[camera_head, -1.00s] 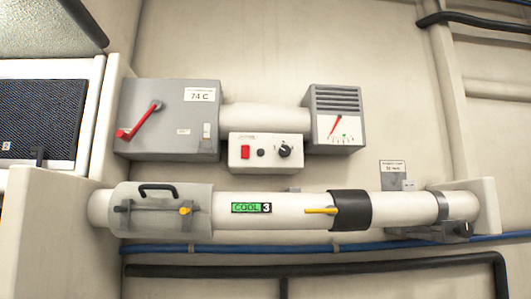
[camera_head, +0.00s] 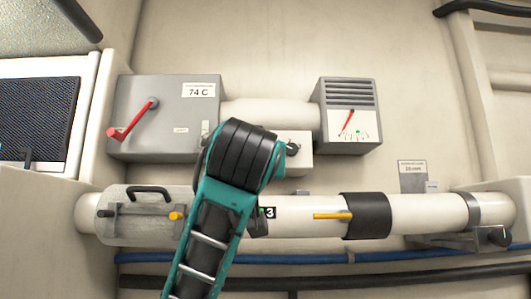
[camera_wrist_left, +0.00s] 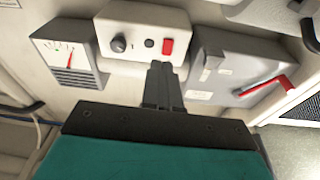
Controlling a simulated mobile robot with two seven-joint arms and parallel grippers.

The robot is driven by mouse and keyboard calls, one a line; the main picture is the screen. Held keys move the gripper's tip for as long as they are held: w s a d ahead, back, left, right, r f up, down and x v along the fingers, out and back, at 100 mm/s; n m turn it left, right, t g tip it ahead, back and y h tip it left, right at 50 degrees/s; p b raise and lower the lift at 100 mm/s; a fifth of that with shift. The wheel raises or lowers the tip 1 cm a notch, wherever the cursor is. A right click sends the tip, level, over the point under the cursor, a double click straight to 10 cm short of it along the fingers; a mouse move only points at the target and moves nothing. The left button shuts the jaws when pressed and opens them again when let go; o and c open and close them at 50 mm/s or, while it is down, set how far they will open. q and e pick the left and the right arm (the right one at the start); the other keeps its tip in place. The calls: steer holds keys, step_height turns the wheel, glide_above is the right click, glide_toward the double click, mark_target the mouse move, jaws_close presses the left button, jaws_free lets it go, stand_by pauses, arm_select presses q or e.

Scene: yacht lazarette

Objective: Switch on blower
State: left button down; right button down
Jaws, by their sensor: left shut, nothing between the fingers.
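The white control box (camera_head: 303,152) carries a dark knob (camera_head: 292,148) on its right part. In the head view my left arm covers the rest of its face. In the left wrist view, where the scene appears turned over, the box (camera_wrist_left: 140,20) shows its red rocker switch (camera_wrist_left: 168,47), a small black button (camera_wrist_left: 149,43) and the knob (camera_wrist_left: 118,45). My left gripper (camera_wrist_left: 160,68) is shut and empty, its fingertips just short of the red switch in that picture. I cannot tell whether they touch the box. My right gripper is not in view.
A grey box (camera_head: 165,118) with a red lever (camera_head: 133,118) sits left, and a gauge housing (camera_head: 350,115) with a red needle sits right. A white pipe (camera_head: 300,210) with a yellow lever (camera_head: 332,216) runs below. A blue hose (camera_head: 300,259) and a black pipe lie lower.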

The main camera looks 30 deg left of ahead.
arm_select(q)
steer(key=s+r, duration=0.1)
steer(key=s+r+n+y, duration=0.1)
steer(key=shift+a+r, duration=0.1)
steer(key=shift+r, duration=0.3)
steer(key=p+x, duration=0.3)
steer(key=x, duration=1.1)
steer(key=shift+p, duration=0.4)
steer(key=shift+w, duration=0.1)
